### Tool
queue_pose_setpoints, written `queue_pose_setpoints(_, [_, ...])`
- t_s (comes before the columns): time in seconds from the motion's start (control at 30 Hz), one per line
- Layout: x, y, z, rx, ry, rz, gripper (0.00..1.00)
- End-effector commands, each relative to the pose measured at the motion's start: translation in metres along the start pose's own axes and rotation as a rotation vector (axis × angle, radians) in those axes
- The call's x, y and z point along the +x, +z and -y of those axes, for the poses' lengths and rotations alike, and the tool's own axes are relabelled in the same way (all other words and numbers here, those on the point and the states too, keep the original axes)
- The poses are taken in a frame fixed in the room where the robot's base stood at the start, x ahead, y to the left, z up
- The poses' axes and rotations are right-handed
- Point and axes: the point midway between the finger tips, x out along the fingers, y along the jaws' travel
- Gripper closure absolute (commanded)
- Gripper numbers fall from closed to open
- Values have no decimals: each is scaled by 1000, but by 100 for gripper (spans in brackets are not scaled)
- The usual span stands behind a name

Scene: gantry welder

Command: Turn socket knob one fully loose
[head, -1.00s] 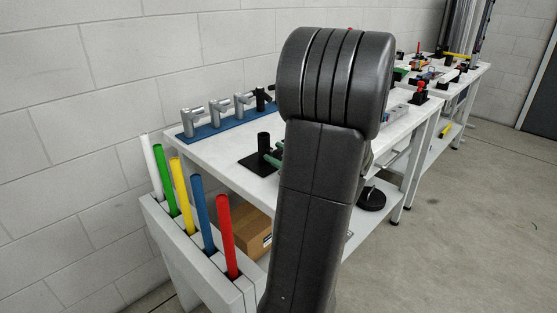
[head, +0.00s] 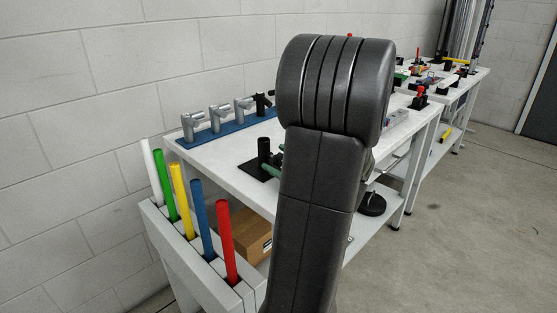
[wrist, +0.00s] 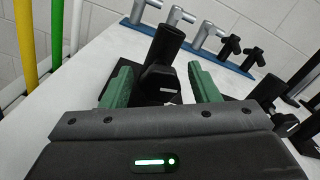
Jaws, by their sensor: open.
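A black socket (wrist: 168,43), an upright round tube on a black base plate, stands ahead of my gripper in the wrist view. A short black part, seemingly its knob (wrist: 159,80), sticks out low on the side facing me; its outer end is partly hidden. My gripper (wrist: 160,70) is open, with one green finger left and one right of the knob, and visible gaps on both sides. I cannot tell how far the knob is turned. In the head view the socket (head: 264,149) shows left of my arm, which hides most of my gripper.
A blue rack (head: 222,130) with several grey and black fittings stands along the table's wall side. Coloured tubes (head: 203,219) stand in a holder at the table's near end. More black fixtures (wrist: 270,92) stand right of my gripper. The white tabletop (head: 212,153) has bare room left of the socket.

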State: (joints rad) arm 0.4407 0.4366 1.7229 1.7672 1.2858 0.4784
Motion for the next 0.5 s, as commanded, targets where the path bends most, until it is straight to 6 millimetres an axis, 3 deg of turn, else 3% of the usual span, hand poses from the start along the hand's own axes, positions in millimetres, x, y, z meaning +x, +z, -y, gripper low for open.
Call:
queue_pose_setpoints(0.17, [-23,1,1,0,-4,-2,45])
queue_pose_setpoints(0.5, [-90,0,1,0,-5,-2,45])
